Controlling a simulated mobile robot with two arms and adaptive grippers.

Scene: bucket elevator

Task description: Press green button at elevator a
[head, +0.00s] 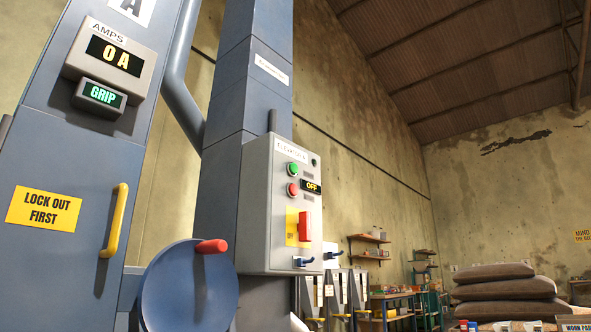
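The control box (256,222) marked "ELEVATOR A" is mounted at the blue elevator column, in the middle of the head view. The green button (293,169) is near the top of its front face, with a red button (292,189) just below. A small display (311,186) beside the buttons reads "OFF". Lower down is a red switch handle (305,226) on a yellow plate. Neither of my grippers is in view, and nothing covers the green button.
A blue handwheel (185,290) with a red knob stands left of the box. A blue panel with a yellow handle (113,221) and an ammeter (115,54) reading "0 A" fills the left. Shelves (370,240) and stacked sacks (505,290) are farther back right.

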